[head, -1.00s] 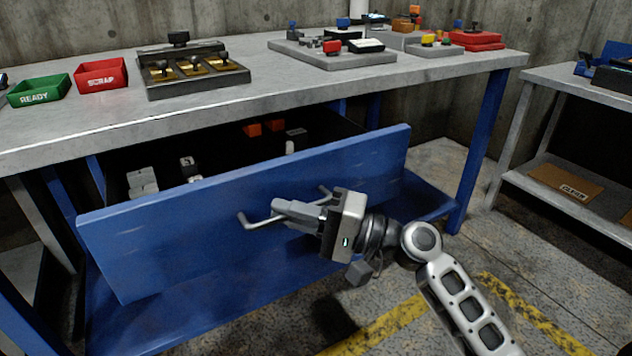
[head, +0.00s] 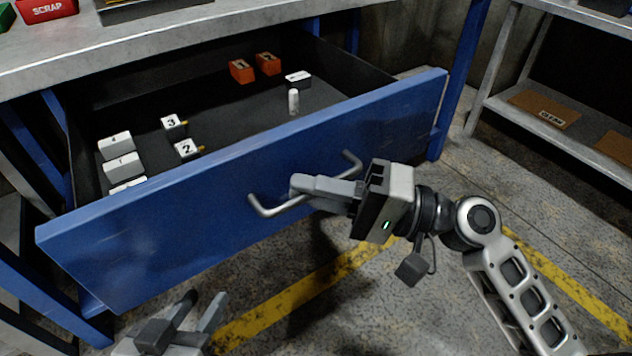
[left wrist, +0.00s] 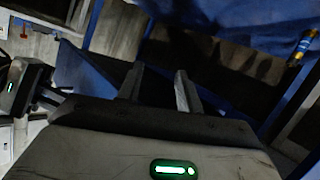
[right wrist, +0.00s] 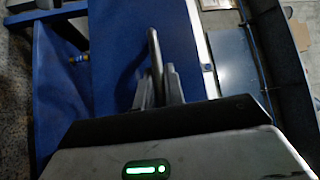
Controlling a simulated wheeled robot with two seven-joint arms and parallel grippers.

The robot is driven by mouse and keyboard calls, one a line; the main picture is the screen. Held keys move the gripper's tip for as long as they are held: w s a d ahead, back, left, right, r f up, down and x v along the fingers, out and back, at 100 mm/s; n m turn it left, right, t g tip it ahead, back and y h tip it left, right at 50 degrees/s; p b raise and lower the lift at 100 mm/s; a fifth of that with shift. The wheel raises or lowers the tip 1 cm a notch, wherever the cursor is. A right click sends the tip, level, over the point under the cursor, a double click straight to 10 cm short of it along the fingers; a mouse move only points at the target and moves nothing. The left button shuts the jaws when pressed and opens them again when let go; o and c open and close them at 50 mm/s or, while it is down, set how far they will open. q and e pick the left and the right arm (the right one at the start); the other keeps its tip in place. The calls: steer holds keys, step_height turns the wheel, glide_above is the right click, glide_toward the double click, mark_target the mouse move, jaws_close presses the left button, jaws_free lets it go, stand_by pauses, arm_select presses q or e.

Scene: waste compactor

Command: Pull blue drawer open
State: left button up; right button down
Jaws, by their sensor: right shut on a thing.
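The blue drawer (head: 200,214) stands well out from under the workbench, with its inside showing. Its grey bar handle (head: 268,209) is on the front panel. My right gripper (head: 305,187) is shut on the handle; in the right wrist view the handle (right wrist: 154,50) runs between the fingers (right wrist: 159,84). My left gripper (head: 198,312) is low in front of the drawer's left part, its two fingers apart with nothing between them. The left wrist view also shows its spread fingers (left wrist: 160,88).
The drawer holds numbered white blocks (head: 122,165), two orange blocks (head: 255,66) and a small white cylinder (head: 294,101). The bench top (head: 240,22) overhangs its back. A blue bench leg (head: 462,75) stands close to its right. The floor in front is clear, with yellow lines.

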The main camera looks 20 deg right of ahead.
steer(key=c, duration=1.5)
jaws_free()
steer(key=v, duration=1.6)
